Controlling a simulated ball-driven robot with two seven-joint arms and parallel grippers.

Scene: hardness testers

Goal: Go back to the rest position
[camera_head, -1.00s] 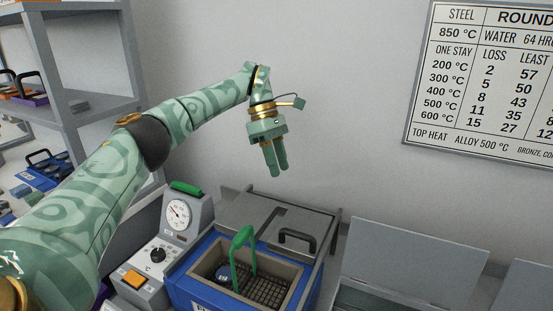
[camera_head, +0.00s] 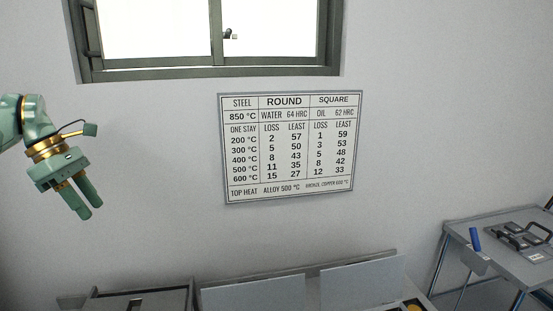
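My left gripper (camera_head: 87,206) hangs at the left edge of the head view, in front of the bare wall. Its two green fingers point down and to the right and lie close together, with only a narrow gap, if any, between them. I see nothing held between them. Only the wrist end of my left arm shows. My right arm and gripper are out of view.
A wall chart (camera_head: 290,147) hangs below a window (camera_head: 155,38). Grey lidded equipment (camera_head: 255,294) stands along the bottom edge. A grey table (camera_head: 505,258) at the right carries a black-handled tray and a blue cylinder (camera_head: 475,239). Air around the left gripper is clear.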

